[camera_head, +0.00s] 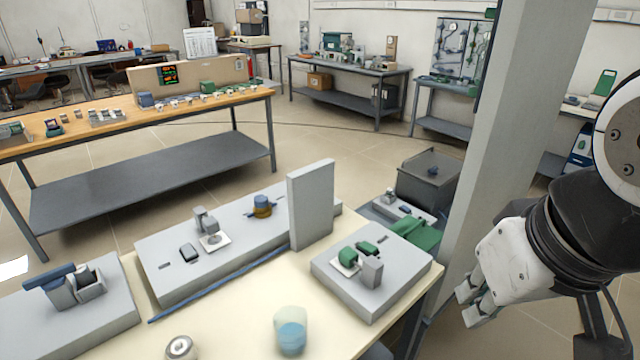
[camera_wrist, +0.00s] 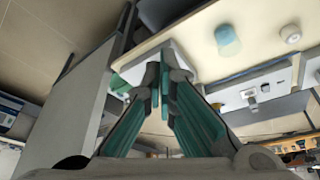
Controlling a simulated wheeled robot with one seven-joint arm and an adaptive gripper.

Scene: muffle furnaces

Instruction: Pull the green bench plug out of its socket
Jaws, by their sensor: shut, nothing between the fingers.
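A green plug (camera_head: 348,257) sits on a white socket plate (camera_head: 341,268) on a grey block (camera_head: 370,294) at the table's right corner. A darker green piece (camera_head: 368,248) and a small grey upright block (camera_head: 372,272) are beside it. My gripper (camera_head: 467,306) is to the right of the grey block, beyond the table edge, apart from the plug and empty. In the wrist view my gripper's fingertips (camera_wrist: 160,72) are together. The fingers cover part of the block there, and I cannot make out the plug in that view.
A grey pillar (camera_head: 520,150) stands close behind my gripper. An upright grey panel (camera_head: 311,205) stands left of the plug's block. A beaker with blue liquid (camera_head: 290,330) and a round metal piece (camera_head: 181,348) stand at the table's front. A green object (camera_head: 415,233) lies beyond the table.

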